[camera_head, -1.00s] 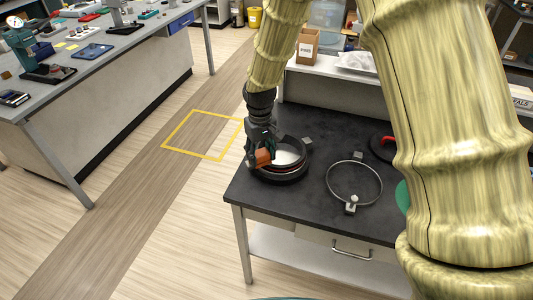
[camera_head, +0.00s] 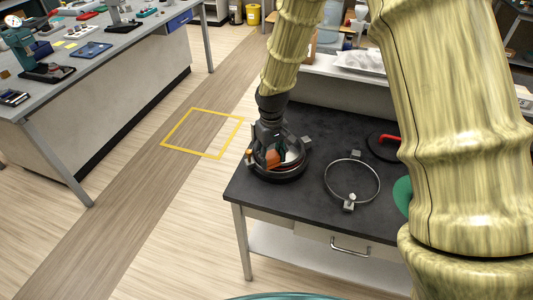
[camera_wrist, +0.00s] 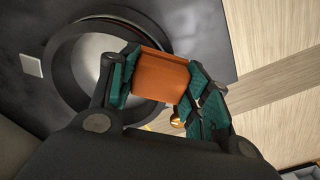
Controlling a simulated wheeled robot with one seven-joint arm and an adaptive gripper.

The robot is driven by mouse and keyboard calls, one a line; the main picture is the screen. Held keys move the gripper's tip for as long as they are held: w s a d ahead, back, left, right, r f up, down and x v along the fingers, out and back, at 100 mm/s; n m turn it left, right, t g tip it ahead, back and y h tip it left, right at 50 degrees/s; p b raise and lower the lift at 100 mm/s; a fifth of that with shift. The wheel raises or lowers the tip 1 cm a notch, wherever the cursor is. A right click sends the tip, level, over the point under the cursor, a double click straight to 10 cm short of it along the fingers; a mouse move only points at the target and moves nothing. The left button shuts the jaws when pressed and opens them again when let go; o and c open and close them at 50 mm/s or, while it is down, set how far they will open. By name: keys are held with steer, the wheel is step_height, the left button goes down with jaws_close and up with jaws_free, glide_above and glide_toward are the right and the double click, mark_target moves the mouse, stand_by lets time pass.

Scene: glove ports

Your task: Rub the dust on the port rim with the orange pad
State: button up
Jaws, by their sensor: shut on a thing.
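My gripper (camera_head: 267,151) is shut on the orange pad (camera_wrist: 160,76), which sits between the teal fingers in the wrist view. The orange pad also shows at the port in the head view (camera_head: 272,158). The black port rim (camera_head: 292,178) is a round ring at the table's left corner, and in the wrist view (camera_wrist: 60,62) it lies behind and left of the pad. The pad is over the rim's near left part; I cannot tell if it touches. No dust can be made out on the visible rim.
The dark table (camera_head: 318,120) also holds a thin metal ring clamp (camera_head: 378,187) right of the port. A red-handled round thing (camera_head: 389,138) and a green disc (camera_head: 402,194) lie farther right, partly behind my arm. Open floor lies left of the table.

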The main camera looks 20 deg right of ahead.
steer(key=shift+s+f, duration=0.2)
steer(key=shift+w+d+r+p, duration=0.15)
steer(key=shift+r+p, duration=0.75)
steer(key=shift+r, duration=0.15)
steer(key=shift+r+p, duration=1.4)
steer(key=shift+r, duration=0.65)
steer(key=shift+r+p, duration=1.25)
steer(key=shift+r, duration=0.25)
